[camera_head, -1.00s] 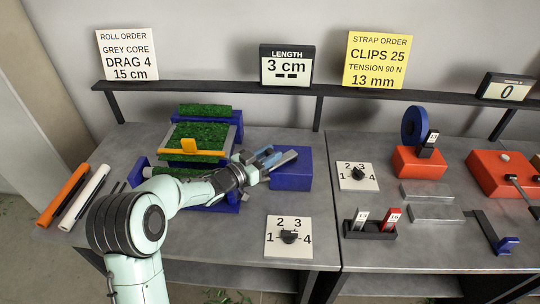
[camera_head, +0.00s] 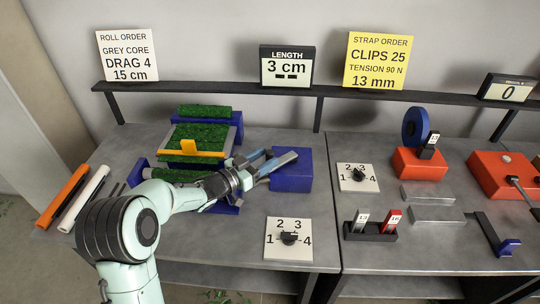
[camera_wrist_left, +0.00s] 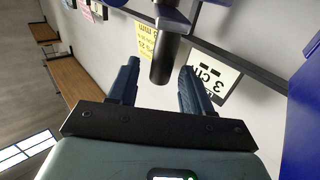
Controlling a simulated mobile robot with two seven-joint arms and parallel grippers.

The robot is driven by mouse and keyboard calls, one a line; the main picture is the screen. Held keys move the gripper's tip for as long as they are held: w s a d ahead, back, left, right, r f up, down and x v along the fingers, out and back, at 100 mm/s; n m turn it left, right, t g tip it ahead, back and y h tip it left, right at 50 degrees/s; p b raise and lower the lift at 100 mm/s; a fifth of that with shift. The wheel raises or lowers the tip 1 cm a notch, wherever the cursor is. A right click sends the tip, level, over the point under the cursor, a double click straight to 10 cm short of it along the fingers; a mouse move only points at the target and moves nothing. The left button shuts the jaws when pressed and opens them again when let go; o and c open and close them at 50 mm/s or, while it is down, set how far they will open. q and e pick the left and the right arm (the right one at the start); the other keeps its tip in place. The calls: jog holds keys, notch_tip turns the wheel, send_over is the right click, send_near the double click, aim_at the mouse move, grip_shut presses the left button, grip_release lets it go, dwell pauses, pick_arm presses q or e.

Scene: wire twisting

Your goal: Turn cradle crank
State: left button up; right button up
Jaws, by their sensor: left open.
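The cradle (camera_head: 235,128) is a blue frame on the left bench with green turf (camera_head: 200,136) across it. My left gripper (camera_head: 281,161) is at the right side of the cradle, in front of a blue block (camera_head: 300,178). In the left wrist view my left gripper (camera_wrist_left: 160,88) is open. A dark round crank handle (camera_wrist_left: 164,62) reaches down from a blue part between its two fingers, with gaps visible on both sides. In the head view the crank is hidden by my gripper. My right gripper is not in view.
An orange roll (camera_head: 62,194) and a white roll (camera_head: 86,196) lie at the bench's left end. A dial plate (camera_head: 275,248) sits near the front edge. A sign shelf (camera_head: 225,94) runs behind. The bench front, left of the dial, looks clear.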

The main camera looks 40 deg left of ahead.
pick_arm(q)
jog(key=v, duration=1)
jog(key=shift+s, duration=0.35)
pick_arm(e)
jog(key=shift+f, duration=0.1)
